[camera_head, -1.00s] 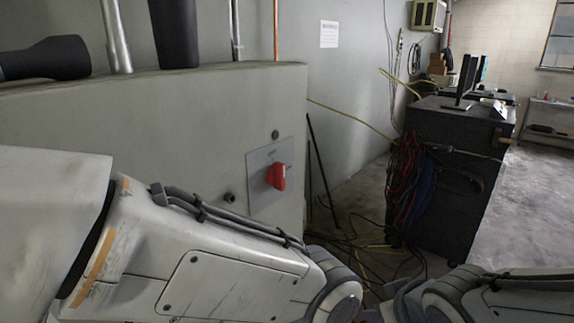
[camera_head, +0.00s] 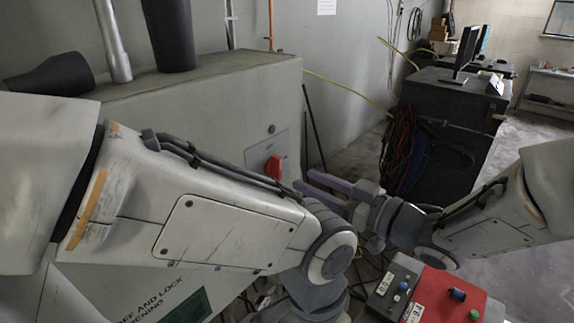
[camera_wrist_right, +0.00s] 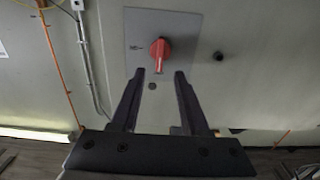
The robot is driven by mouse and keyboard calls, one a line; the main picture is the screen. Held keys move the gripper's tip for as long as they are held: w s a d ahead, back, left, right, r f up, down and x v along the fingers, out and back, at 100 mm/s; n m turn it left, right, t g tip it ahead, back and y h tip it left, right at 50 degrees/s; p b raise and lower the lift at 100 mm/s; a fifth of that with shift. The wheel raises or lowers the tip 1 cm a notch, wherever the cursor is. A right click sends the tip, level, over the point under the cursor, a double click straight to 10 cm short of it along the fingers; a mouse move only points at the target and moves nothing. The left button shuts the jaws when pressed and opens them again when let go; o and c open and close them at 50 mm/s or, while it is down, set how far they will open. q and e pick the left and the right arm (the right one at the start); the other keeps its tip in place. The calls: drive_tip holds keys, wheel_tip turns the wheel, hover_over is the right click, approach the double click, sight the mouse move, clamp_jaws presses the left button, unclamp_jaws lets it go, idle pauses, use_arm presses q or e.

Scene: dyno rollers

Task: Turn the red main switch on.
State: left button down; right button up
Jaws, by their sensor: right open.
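The red main switch (camera_head: 274,168) is a red knob on a grey square plate (camera_head: 260,153) on the side of the pale cabinet. In the right wrist view the red knob (camera_wrist_right: 159,54) sits upright on its plate (camera_wrist_right: 190,22). My right gripper (camera_head: 308,184) is open and empty, pointing at the switch from the right. In the wrist view its fingertips (camera_wrist_right: 161,73) lie either side of the knob's lower end; no contact is visible, and the exact distance is unclear. My left arm crosses the front of the cabinet; its gripper is out of view.
A red and grey control box with buttons (camera_head: 447,292) stands at the lower right, below my right arm. A black cabinet (camera_head: 440,125) with hanging cables (camera_head: 398,150) is behind. The pale cabinet (camera_head: 220,85) fills the left.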

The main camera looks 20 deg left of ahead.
sight(281, 167)
drive_tip(key=p+x, duration=0.1)
drive_tip(key=x, duration=0.6)
drive_tip(key=shift+p, duration=0.4)
clamp_jaws()
